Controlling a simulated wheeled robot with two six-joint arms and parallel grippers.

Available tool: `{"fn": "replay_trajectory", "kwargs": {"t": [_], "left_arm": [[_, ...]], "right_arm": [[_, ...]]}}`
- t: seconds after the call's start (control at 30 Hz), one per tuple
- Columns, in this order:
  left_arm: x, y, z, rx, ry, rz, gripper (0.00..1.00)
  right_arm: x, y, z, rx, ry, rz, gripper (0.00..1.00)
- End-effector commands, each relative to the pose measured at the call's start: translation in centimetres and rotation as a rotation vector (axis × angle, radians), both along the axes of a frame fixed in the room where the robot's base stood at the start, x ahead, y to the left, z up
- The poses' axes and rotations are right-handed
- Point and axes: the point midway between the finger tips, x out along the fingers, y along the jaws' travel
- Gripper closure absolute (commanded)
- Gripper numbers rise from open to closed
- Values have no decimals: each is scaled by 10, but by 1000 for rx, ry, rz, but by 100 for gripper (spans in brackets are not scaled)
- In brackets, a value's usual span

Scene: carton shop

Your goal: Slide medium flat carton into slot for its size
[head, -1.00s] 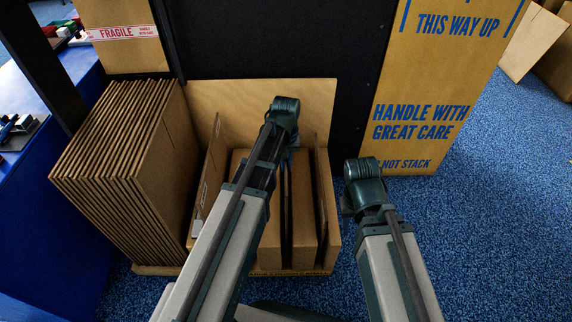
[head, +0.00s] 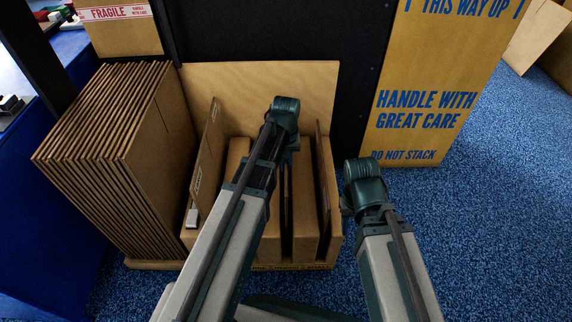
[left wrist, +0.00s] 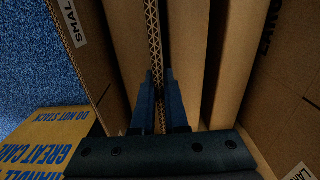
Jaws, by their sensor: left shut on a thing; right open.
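My left gripper (left wrist: 160,95) is shut on the corrugated edge of a flat carton (left wrist: 154,45), seen edge-on in the left wrist view. The carton stands upright between two thick brown blocks of the slotted rack (head: 262,85). In the head view my left arm hides most of it, and a dark gap (head: 287,215) between the blocks shows beside the arm. The wrist view shows a SMALL label (left wrist: 70,22) on the left panel and a partly cut-off label (left wrist: 300,172) at lower right. My right gripper (head: 347,205) is open and mostly hidden below its wrist, right of the rack.
A thick stack of flat cartons (head: 110,130) stands left of the rack, close to it. A black panel (head: 285,35) is behind. A large yellow carton (head: 420,110) stands at the back right. Blue carpet (head: 490,230) is free on the right.

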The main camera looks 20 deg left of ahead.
Motion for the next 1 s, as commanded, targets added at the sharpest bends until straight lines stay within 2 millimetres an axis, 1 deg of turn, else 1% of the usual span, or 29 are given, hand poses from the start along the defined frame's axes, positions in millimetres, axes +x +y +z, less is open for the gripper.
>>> {"fn": "replay_trajectory", "kwargs": {"t": [0.07, 0.33, 0.37, 0.4, 0.53, 0.57, 0.83, 1.0], "left_arm": [[0, 0, -4, 0, 0, 0, 100], [0, 0, -3, 0, 0, 0, 100], [0, 0, -3, 0, 0, 0, 87], [0, 0, -3, 0, 0, 0, 80], [0, 0, -3, 0, 0, 0, 57], [0, 0, -3, 0, 0, 0, 54], [0, 0, -3, 0, 0, 0, 54], [0, 0, 2, 0, 0, 0, 54]], "right_arm": [[0, 0, -4, 1, 0, 1, 54], [0, 0, -3, 1, 0, 1, 54], [0, 0, -3, 1, 0, 1, 54], [0, 0, -3, 1, 0, 1, 54], [0, 0, -3, 1, 0, 1, 54], [0, 0, -3, 1, 0, 1, 54], [0, 0, -3, 1, 0, 1, 54], [0, 0, 2, 0, 0, 0, 54]]}}
